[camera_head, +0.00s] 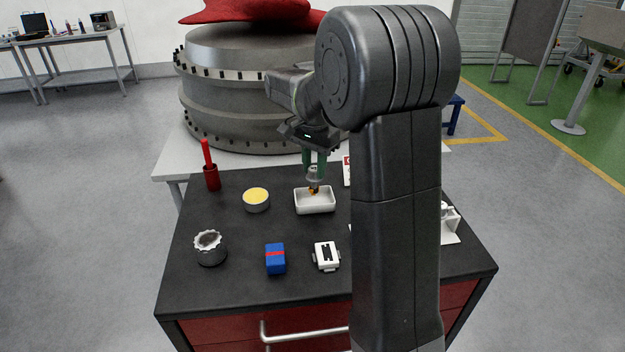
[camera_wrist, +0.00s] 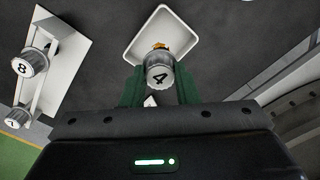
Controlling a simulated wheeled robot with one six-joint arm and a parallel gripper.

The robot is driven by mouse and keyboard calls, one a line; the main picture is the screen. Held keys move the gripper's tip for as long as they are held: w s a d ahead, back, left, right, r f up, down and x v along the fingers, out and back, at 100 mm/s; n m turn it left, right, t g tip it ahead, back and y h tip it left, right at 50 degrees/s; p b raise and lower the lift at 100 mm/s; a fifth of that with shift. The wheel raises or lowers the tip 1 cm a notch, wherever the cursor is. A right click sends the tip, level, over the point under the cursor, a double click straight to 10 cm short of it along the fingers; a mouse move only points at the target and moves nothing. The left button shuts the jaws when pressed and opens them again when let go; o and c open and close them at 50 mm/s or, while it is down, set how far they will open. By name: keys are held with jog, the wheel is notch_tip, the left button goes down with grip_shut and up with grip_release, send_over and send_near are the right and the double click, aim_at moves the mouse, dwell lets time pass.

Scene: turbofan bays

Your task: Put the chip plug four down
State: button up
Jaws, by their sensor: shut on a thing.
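The chip plug four (camera_wrist: 158,76) is a grey ribbed cap marked 4 with an orange-brown lower part. My gripper (camera_head: 314,172) is shut on it, with green fingers on both sides, and they also show in the wrist view (camera_wrist: 159,90). The plug also shows in the head view (camera_head: 313,188), over the white tray (camera_head: 316,209). The tray also shows in the wrist view (camera_wrist: 140,50), with the plug at its near edge. I cannot tell whether the plug touches the tray.
A white rack (camera_wrist: 50,75) holds plugs, one marked 8. My arm hides the right side.

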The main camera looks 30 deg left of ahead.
aim_at(314, 179)
jog(key=shift+f, duration=1.95)
jog(key=shift+f, duration=0.15)
jog(key=o, duration=1)
notch_tip(314, 179, up, 12)
jog(key=shift+r, duration=0.2)
